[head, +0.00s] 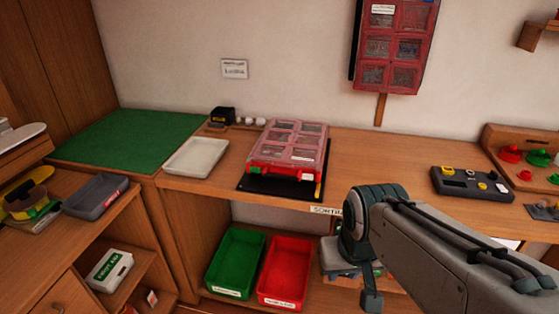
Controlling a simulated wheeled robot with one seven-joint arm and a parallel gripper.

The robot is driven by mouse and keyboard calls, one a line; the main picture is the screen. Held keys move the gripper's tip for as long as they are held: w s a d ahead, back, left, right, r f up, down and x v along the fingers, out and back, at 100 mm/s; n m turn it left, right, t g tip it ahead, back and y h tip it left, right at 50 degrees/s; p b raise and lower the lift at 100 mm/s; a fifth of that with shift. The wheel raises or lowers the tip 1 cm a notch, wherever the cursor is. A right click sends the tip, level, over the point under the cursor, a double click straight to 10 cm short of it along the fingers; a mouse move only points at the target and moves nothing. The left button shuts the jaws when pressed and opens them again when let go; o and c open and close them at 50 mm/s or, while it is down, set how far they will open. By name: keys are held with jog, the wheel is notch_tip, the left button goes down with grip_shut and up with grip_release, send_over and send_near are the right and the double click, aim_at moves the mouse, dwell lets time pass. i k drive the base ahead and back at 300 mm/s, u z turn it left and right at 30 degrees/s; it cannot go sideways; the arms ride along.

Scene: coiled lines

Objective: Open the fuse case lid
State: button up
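The fuse case (262,167) is a red case with a clear, reddish lid (290,140) over several compartments. It lies on the bench, and its lid looks shut. A small green part and a white label show on its front edge. My arm comes in from the lower right and ends in view at a rounded grey joint, in front of the bench and to the right of the case. A narrow grey part hangs below that joint. I see no gripper fingers, and nothing of mine touches the case.
A black mat (250,186) lies under the case. A pale tray (196,157) and green mat (130,137) are to its left. A black control box (470,184) is to the right. A similar red case (394,45) hangs on the wall. Green (235,263) and red (286,271) bins sit below.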

aim_at(319, 131)
jog(key=u, duration=0.45)
jog(key=i, duration=1)
jog(key=z, duration=0.45)
